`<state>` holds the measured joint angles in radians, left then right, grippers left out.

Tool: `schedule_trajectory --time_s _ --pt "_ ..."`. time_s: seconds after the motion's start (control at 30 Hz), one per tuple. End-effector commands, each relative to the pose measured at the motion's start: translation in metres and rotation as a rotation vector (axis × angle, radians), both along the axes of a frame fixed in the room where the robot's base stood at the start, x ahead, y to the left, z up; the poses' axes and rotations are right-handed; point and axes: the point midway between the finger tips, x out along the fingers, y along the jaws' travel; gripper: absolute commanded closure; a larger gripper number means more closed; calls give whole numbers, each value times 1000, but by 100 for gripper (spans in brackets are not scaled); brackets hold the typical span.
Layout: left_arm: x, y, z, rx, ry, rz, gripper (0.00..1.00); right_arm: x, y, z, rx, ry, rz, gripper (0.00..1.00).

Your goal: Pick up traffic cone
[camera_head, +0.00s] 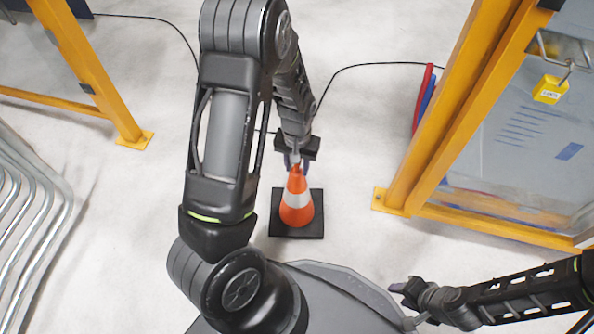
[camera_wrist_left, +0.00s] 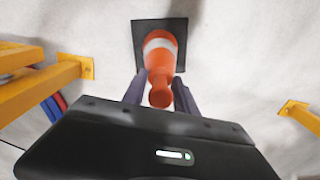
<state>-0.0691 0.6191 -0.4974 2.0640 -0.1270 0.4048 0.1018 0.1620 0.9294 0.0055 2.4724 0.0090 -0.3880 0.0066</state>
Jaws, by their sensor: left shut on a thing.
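The traffic cone (camera_head: 297,203) is orange with a white band and a black square base, upright on the pale floor in the head view. My left gripper (camera_head: 297,166) is at its top, shut on it. In the left wrist view, the cone (camera_wrist_left: 160,60) shows between the two fingers of my left gripper (camera_wrist_left: 160,92), its tip toward the camera. My right gripper (camera_head: 402,290) is at the lower right, away from the cone. It is small and dark, and its finger gap is unclear.
A yellow post (camera_head: 440,120) with a clear panel stands to the right, with a yellow padlock (camera_head: 551,89). Another yellow post (camera_head: 95,75) stands at the left. Bent metal pipes (camera_head: 35,225) lie at far left. Black cables run across the floor behind the cone.

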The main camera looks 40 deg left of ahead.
Motion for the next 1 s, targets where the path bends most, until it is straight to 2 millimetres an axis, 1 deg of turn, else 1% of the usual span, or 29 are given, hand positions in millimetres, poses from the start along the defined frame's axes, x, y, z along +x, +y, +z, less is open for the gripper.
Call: schedule_trajectory --time_s 0.03,0.2,0.3,0.4,0.53,1.0 --pt "2 0 15 0 -5 0 100 -1 0 10 0 2 1 64" --pt "2 0 48 1 -5 -1 100 -3 -1 27 2 9 4 64" --pt "2 0 64 1 -5 -1 100 -5 -1 34 3 14 7 64" --pt "2 0 74 0 -4 0 100 -6 -1 38 3 17 8 64" --pt "1 0 78 0 -2 0 100 -7 -1 39 3 19 9 64" --pt "1 0 77 0 -2 0 100 -7 -1 38 3 19 9 64"
